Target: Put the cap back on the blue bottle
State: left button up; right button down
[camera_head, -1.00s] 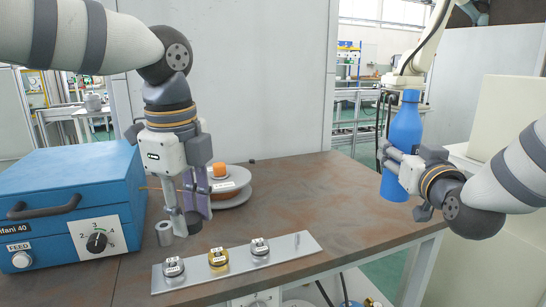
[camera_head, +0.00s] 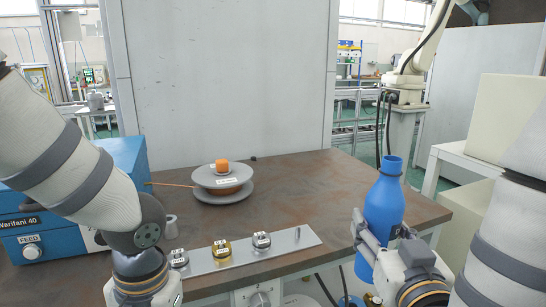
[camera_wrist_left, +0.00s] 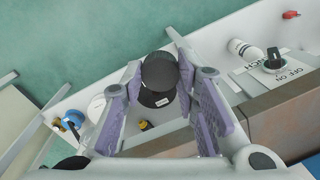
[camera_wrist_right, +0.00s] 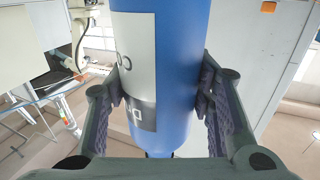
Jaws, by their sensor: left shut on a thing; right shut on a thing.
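The blue bottle (camera_head: 385,203) is upright with a slight tilt, beyond the table's right front edge. Its neck is bare and its top shows an open rim. My right gripper (camera_head: 380,238) is shut around the bottle's lower body; the bottle (camera_wrist_right: 180,70) fills the space between its fingers in the right wrist view. My left gripper (camera_wrist_left: 160,80) is shut on a dark round piece (camera_wrist_left: 160,70) at its fingertips, which looks like the cap. In the head view only the left wrist shows at the bottom edge; its fingers and that piece are out of frame.
A strip with several labelled knobs (camera_head: 290,240) lies along the table's front. A spool with an orange top (camera_head: 222,180) stands mid-table. A blue welder box (camera_head: 125,155) and a small grey cylinder (camera_head: 170,228) are at left. The right part of the table (camera_head: 330,190) is clear.

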pick_arm(q)
jog(key=shift+s+a+f+n, duration=0.2)
jog(key=shift+s+n, duration=0.15)
jog(key=shift+n, duration=0.15)
pick_arm(e)
jog(key=shift+s+a, duration=0.1)
jog(key=shift+s, duration=0.25)
jog(key=shift+f, duration=0.1)
jog(key=s+a+f+n+g+y, duration=0.2)
jog(key=s+a+f+n+y, duration=0.1)
jog(key=a+f+n+y, duration=0.1)
jog(key=s+a+f+n+g+y, duration=0.2)
jog(key=s+a+f+n+y, duration=0.2)
jog(key=a+f+y, duration=0.3)
jog(key=shift+a+f+y, duration=0.3)
jog(key=shift+a+f, duration=0.25)
jog(key=shift+a, duration=0.35)
